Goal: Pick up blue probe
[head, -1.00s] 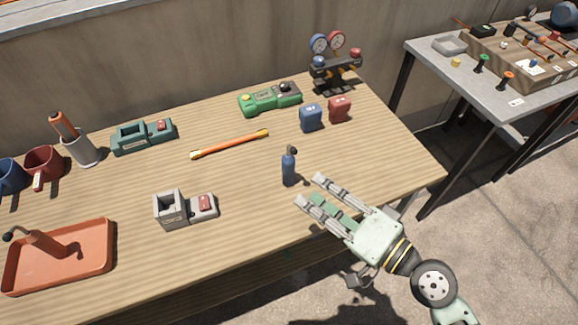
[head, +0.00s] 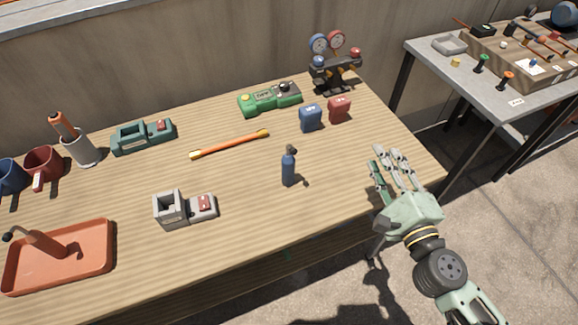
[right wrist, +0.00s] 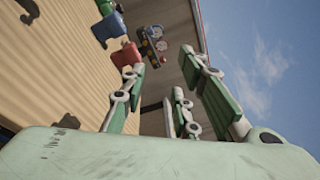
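The blue probe (head: 288,169) stands upright on the wooden table, right of the middle in the head view, with a dark top. My right gripper (head: 393,152) is off to the right of it, over the table's right front edge, with clear space between them. Its fingers are spread apart and point toward the back of the table. The right wrist view shows the fingers (right wrist: 165,85) open with nothing held between them. I cannot make out the blue probe for certain in that view. My left gripper is not in view.
Behind the probe stand a blue box (head: 311,118), a red box (head: 340,110), a green device (head: 270,99) and a gauge stand (head: 335,72). An orange rod (head: 229,144) and a grey holder (head: 172,210) lie left. A red tray (head: 88,275) is front left.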

